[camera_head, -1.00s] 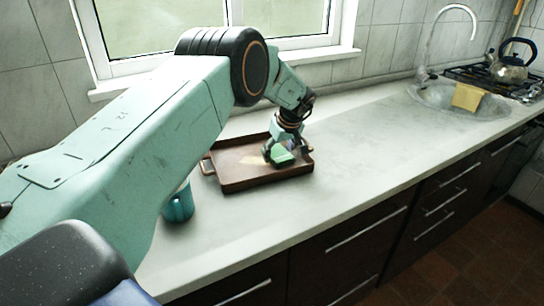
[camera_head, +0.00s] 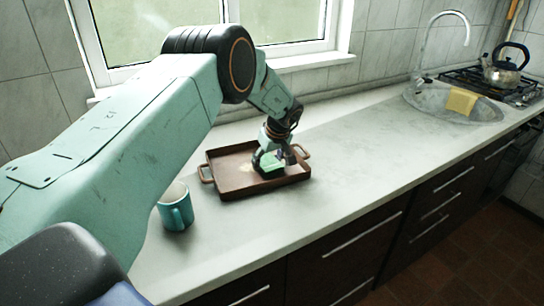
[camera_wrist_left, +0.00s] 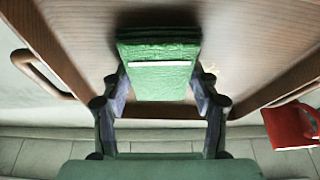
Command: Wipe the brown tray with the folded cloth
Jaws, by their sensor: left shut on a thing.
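The brown tray (camera_head: 228,180) lies on the counter, with a handle at each end. It also fills much of the left wrist view (camera_wrist_left: 75,35). My left gripper (camera_head: 269,163) is over the tray's right half, shut on the folded green cloth (camera_head: 268,169). In the left wrist view the cloth (camera_wrist_left: 160,80) sits between the two fingers and has a white stripe. It is low at the tray floor; I cannot tell whether it touches. A pale patch (camera_head: 246,167) shows on the tray floor left of the cloth. My right gripper is not in view.
A teal mug (camera_head: 176,208) stands in front of the tray's left end, close to my arm. A red mug (camera_wrist_left: 289,126) shows beside the tray in the left wrist view. The counter right of the tray is clear up to the sink (camera_head: 425,100) with a yellow cloth (camera_head: 461,101).

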